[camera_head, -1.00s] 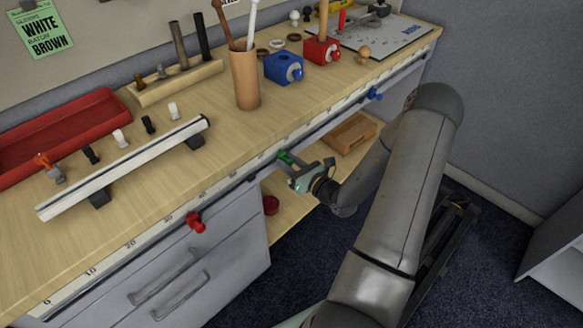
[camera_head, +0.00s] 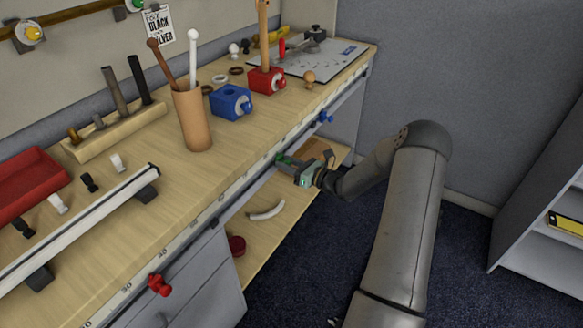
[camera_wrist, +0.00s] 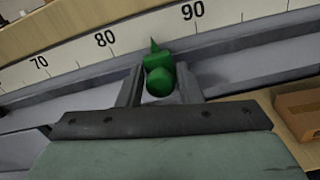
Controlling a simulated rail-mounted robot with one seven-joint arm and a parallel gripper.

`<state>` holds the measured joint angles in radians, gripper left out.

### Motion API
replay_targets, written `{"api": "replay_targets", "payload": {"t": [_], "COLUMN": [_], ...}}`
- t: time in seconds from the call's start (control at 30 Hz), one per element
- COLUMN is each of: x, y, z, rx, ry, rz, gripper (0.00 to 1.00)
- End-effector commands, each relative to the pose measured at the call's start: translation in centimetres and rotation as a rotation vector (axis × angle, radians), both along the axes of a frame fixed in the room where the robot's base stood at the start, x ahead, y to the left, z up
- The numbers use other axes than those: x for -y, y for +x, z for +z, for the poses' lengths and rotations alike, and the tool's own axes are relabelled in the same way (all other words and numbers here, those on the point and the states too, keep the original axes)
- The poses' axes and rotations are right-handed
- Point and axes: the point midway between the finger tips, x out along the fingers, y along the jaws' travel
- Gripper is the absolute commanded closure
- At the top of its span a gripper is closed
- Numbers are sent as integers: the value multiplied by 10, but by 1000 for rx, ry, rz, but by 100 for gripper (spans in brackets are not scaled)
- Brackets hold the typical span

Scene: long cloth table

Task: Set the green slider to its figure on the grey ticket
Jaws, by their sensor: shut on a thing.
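The green slider (camera_wrist: 159,75) sits on the rail along the table's front edge. In the wrist view its pointer lies between the 80 and 90 marks of the scale (camera_wrist: 140,35). My gripper (camera_wrist: 159,88) is shut on it, with one finger on each side. In the head view my gripper (camera_head: 288,164) is at the table's front edge, and the green slider (camera_head: 282,158) is small and partly hidden.
A blue slider (camera_head: 325,117) sits farther along the rail and a red slider (camera_head: 160,285) sits nearer. Under the table, a shelf (camera_head: 262,235) holds a white curved piece (camera_head: 266,210) and a dark red round thing (camera_head: 236,245).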

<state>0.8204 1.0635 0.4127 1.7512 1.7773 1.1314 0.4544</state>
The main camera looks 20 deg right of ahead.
Motion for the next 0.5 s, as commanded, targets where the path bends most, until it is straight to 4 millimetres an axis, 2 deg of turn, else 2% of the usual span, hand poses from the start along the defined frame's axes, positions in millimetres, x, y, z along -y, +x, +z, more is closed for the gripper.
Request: {"api": "replay_targets", "payload": {"t": [0.2,0.23,0.27,0.3,0.5], "x": [1,1,1,1,0], "y": [-1,-1,-1,-1,0], "z": [-1,-1,-1,-1,0], "rx": [-5,-5,-4,-4,-3], "ry": [4,4,3,3,2], "rz": [-3,-3,-3,-2,-2], "gripper": [100,65,57,53,53]}}
